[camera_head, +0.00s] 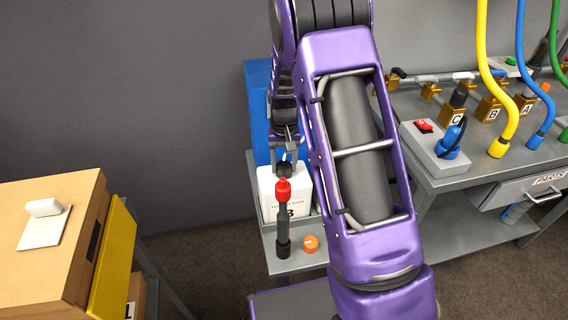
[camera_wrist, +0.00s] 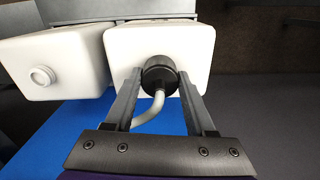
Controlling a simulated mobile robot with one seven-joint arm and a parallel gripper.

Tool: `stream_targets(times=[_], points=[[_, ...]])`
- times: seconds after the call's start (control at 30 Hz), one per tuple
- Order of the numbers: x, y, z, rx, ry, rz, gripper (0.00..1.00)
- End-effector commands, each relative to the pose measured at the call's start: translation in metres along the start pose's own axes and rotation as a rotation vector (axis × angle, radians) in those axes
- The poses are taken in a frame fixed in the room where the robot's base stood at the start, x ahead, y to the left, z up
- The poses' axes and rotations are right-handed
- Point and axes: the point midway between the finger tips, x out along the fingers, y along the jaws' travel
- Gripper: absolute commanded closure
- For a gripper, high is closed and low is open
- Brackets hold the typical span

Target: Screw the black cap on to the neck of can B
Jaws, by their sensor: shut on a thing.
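The black cap (camera_wrist: 159,75) sits between the two fingers of my gripper (camera_wrist: 155,84), which is shut on it, in the wrist view. A curved grey spout comes out of the cap. The cap is over the top of a white can (camera_wrist: 189,42); the neck beneath is hidden, so I cannot tell how it is seated. In the head view my gripper (camera_head: 285,158) is just above this can (camera_head: 267,187), with the cap (camera_head: 284,169) between. The can's label is partly covered, but its large letter looks like B.
A second white can (camera_wrist: 62,55) with a bare neck stands beside it. A blue box (camera_head: 258,90) is behind. A dark tool with a red top (camera_head: 283,190) stands in front, near an orange cap (camera_head: 310,243). The bench (camera_head: 470,160) with hoses is at right, cardboard boxes (camera_head: 50,235) at left.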

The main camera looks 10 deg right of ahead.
Motion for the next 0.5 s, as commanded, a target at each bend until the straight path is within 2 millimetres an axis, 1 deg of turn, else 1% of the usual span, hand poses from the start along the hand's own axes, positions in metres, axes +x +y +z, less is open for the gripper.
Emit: stream_targets(times=[0.07,0.33,0.4,0.5], points=[[-0.0008,-0.0003,-0.0002,0.035,0.001,0.000,0.98],[-0.0016,0.0000,-0.0001,0.380,0.001,0.001,0.98],[-0.0007,-0.0001,-0.0002,0.428,0.001,0.001,0.98],[0.0002,-0.0002,-0.0003,0.451,0.001,0.000,0.98]])
